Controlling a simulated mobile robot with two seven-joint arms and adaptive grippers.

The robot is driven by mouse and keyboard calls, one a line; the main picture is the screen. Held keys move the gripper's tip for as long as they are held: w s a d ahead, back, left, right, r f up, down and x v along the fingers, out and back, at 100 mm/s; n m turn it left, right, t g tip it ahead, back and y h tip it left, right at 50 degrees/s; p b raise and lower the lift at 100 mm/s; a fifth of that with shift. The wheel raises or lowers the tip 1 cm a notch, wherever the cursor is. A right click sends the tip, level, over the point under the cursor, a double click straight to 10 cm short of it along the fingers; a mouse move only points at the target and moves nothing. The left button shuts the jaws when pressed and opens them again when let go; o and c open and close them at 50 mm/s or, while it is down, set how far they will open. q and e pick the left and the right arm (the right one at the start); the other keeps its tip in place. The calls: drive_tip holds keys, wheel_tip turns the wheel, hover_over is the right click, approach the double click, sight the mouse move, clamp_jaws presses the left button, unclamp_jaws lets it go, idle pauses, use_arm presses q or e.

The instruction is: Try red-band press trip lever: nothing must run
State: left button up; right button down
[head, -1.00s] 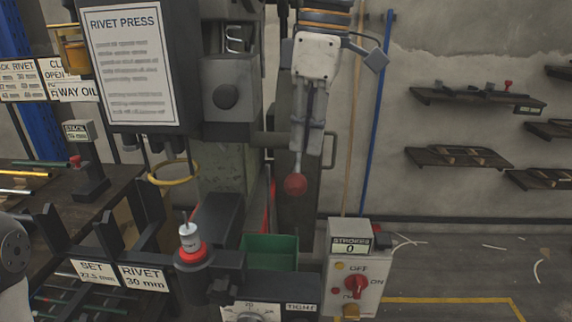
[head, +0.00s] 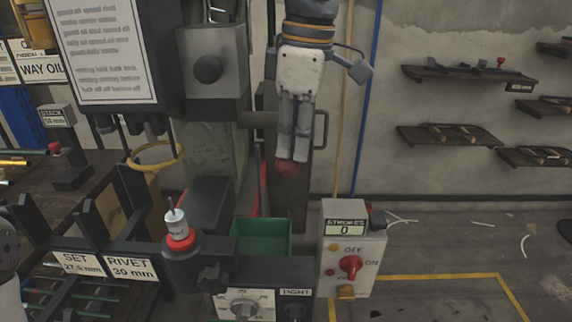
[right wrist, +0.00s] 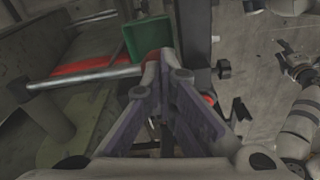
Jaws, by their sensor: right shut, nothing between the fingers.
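The press (head: 205,75) stands in the middle of the head view. The control box (head: 350,285) has a red OFF/ON switch (head: 350,267) and a STROKES counter (head: 344,229) reading 0.
A yellow ring (head: 155,157) and a cluttered bench are at the left. Wall shelves (head: 465,75) and open floor are at the right.

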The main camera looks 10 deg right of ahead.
sight(293, 172)
drive_tip(key=shift+f, duration=0.45)
drive_tip(key=shift+f, duration=2.25)
